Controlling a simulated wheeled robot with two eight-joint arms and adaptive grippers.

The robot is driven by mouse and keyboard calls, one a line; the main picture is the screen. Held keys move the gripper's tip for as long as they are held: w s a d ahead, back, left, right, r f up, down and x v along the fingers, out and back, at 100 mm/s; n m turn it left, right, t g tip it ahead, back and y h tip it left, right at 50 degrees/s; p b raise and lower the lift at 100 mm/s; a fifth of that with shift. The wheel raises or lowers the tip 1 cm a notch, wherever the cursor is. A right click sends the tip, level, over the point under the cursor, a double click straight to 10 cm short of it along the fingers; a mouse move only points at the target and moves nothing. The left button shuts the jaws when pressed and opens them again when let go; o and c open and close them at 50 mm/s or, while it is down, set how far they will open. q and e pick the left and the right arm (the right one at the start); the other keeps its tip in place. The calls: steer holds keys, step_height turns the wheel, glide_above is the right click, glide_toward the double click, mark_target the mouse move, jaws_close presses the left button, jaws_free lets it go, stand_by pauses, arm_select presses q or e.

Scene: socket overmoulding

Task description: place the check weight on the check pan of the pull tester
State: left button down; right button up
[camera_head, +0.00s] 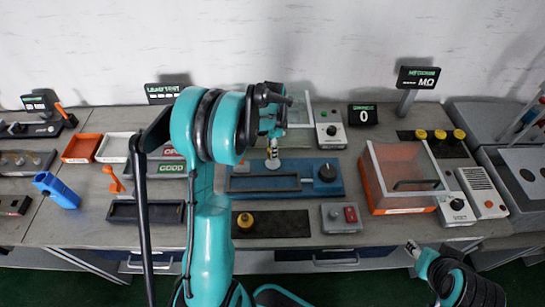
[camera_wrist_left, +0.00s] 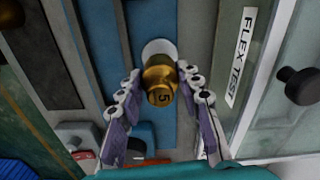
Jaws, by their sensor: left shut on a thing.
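The check weight, a brass knobbed cylinder marked 5 (camera_wrist_left: 160,82), sits between the two fingers of my left gripper (camera_wrist_left: 160,92) in the left wrist view. The fingers are shut on its sides. A pale round disc (camera_wrist_left: 158,48), which looks like the check pan, shows partly behind the weight; I cannot tell whether they touch. In the head view my left gripper (camera_head: 272,152) points down over the back of the blue tester (camera_head: 290,165), which has a black knob. The weight is not clear there. My right gripper (camera_head: 412,248) is at the bench's front edge, its fingers too small to read.
A black mat (camera_head: 285,222) with a brass piece (camera_head: 245,221) lies in front of the blue tester. An orange-framed clear box (camera_head: 403,172) stands to the right. Trays and a blue holder (camera_head: 55,190) lie left.

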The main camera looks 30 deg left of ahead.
arm_select(q)
step_height(320, 180, down, 4)
steer(key=shift+f+b, duration=0.1)
steer(key=shift+b, duration=0.6)
steer(key=c, duration=1)
jaws_free()
